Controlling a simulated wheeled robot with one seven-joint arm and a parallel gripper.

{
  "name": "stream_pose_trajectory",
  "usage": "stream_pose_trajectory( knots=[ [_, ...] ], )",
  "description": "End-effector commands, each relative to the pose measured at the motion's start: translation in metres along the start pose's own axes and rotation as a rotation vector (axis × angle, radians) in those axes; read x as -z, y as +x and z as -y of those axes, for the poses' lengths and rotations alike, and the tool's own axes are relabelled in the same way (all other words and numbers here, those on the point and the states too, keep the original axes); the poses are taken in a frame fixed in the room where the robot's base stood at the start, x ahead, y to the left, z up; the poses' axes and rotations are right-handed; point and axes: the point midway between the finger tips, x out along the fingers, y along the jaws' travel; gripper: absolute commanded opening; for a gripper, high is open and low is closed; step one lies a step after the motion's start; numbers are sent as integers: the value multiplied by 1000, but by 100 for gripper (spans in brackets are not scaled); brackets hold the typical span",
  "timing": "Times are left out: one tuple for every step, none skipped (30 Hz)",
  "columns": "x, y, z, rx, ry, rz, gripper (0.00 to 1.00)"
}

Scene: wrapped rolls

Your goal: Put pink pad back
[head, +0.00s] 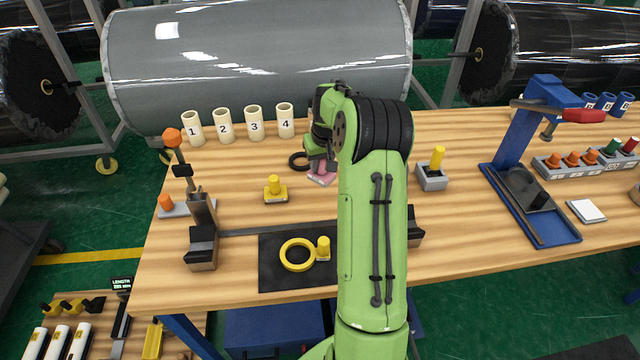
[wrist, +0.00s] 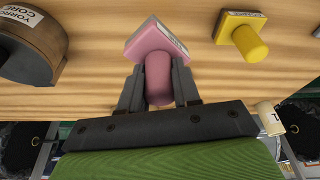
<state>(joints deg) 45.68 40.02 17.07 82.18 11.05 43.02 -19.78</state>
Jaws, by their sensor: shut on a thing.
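The pink pad (head: 320,179) is a square block with a round pink handle. In the wrist view the pad (wrist: 153,41) has a white label on one edge. My gripper (wrist: 159,88) is shut on its handle, with one dark finger on each side. In the head view my gripper (head: 320,160) is over the back middle of the wooden table, and my arm hides part of it. I cannot tell whether the pad touches the table top or hangs just above it.
A yellow pad (head: 274,189) stands to the left of the pink one. A grey holder (head: 432,178) with a yellow peg stands right of my arm. Numbered cups (head: 254,123) line the back edge. A black mat (head: 272,278) lies in front.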

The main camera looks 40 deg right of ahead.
Motion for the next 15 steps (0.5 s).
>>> stream_pose_trajectory(
  knots=[
    [-2,9,0,0,0,0,3],
    [-4,14,0,1,0,1,3],
    [-6,23,0,1,0,2,3],
    [-9,30,0,1,0,2,3],
    [-10,36,0,1,0,2,3],
    [-12,44,0,1,0,1,3],
    [-14,49,0,1,0,1,3],
    [-14,52,0,1,0,0,3],
    [-15,56,0,0,0,-2,3],
    [-16,57,0,0,0,-2,3],
    [-16,58,0,0,0,-2,3],
    [-16,57,0,0,0,-2,3],
    [-15,57,0,-1,0,-3,3],
    [-15,56,0,-1,0,-3,3],
    [-15,56,0,-1,0,-3,3]
  ],
)
